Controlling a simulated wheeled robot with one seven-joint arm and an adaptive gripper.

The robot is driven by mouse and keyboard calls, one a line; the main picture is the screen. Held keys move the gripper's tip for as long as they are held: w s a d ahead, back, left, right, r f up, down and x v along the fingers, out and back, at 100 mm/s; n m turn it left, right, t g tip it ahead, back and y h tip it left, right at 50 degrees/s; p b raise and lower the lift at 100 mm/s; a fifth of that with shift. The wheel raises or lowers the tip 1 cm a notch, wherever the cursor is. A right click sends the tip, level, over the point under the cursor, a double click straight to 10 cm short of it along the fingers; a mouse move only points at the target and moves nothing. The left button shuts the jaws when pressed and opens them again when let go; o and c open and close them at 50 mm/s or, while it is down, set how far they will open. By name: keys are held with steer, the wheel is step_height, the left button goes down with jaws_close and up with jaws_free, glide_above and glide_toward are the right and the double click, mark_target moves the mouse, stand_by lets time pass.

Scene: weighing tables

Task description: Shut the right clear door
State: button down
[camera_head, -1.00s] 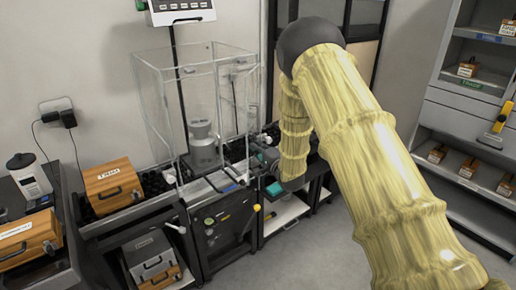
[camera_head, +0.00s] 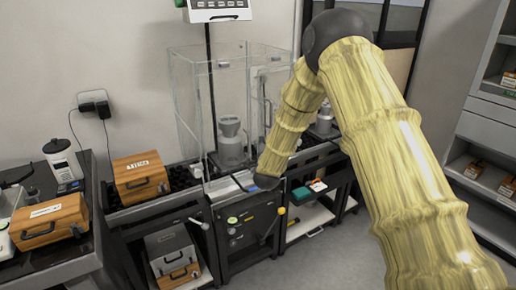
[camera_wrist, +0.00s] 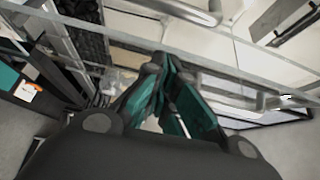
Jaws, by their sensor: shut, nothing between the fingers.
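A clear box-shaped enclosure (camera_head: 196,100) stands on the bench around a grey metal canister (camera_head: 230,140). Its right clear door (camera_head: 266,88) shows as a pale-edged panel on the right side, partly behind my arm; I cannot tell how far open it is. In the wrist view my gripper (camera_wrist: 165,65) has its teal fingers shut and empty, close to a long clear panel edge (camera_wrist: 225,72). I cannot tell whether they touch it. In the head view my arm reaches down to the enclosure's right front, and the fingers are hidden.
A black cabinet (camera_head: 243,238) with a yellow-knobbed lever is below the enclosure. Wooden boxes (camera_head: 140,182) stand to the left. A low shelf (camera_head: 308,220) with a teal item is to the right. A display (camera_head: 218,8) is above. The floor at front right is clear.

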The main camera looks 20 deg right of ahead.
steer(key=shift+w+a+b, duration=0.5)
steer(key=shift+w+a, duration=0.05)
steer(key=shift+w, duration=0.35)
